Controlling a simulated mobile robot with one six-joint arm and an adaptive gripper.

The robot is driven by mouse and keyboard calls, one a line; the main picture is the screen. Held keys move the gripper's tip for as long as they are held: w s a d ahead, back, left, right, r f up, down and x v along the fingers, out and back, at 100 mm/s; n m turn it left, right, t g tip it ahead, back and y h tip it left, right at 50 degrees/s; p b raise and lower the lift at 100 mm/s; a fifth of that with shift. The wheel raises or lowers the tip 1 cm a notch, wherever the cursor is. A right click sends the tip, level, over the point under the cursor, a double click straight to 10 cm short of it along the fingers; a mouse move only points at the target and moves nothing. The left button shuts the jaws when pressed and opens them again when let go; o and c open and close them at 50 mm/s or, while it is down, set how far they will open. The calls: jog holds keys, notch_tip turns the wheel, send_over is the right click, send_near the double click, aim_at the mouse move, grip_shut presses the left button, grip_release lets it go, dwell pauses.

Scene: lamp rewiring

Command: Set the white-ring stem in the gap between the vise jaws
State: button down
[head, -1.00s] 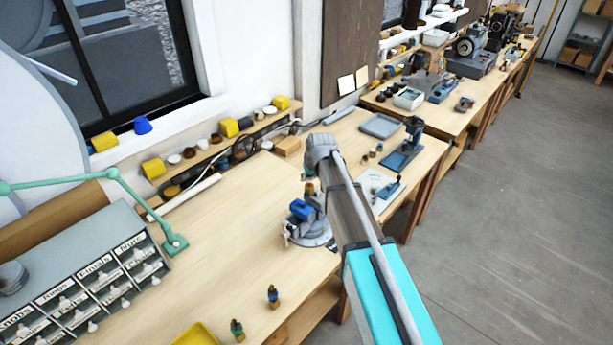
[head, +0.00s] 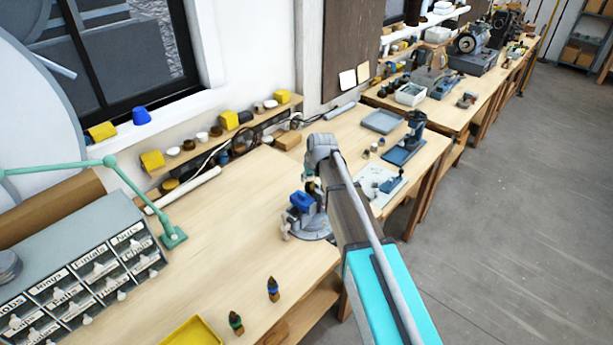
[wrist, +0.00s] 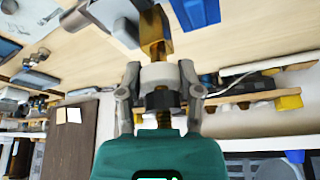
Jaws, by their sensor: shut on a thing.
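My gripper (wrist: 160,82) is shut on the white-ring stem (wrist: 160,74), with one finger on each side of the white ring. The stem has a black section on the gripper side and a brass end pointing away from it. The vise (head: 312,226), grey with a blue part (head: 301,201), stands on the bench under my gripper. In the wrist view the brass end is close to the vise's grey metal (wrist: 115,18) and blue part (wrist: 196,12). I cannot tell whether it is inside the jaw gap. My arm hides part of the vise in the head view.
A labelled drawer cabinet (head: 80,275) and a green lamp arm (head: 135,190) are at left. The bench between is clear.

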aim_at(311, 181)
jog(key=shift+s+d+f+b, duration=0.25)
jog(key=shift+s+f+b, duration=0.5)
jog(key=shift+b, duration=0.2)
jog(key=shift+s+d+b, duration=0.15)
jog(key=shift+b, duration=0.4)
jog(key=shift+w+f, duration=1.2)
jog(key=shift+w, duration=0.05)
jog(key=shift+s+a, duration=0.25)
jog(key=shift+s, duration=0.05)
jog(key=c, duration=0.6)
grip_release()
jog(key=o, duration=0.5)
jog(key=shift+w+f, duration=0.15)
jog(key=shift+c, duration=0.2)
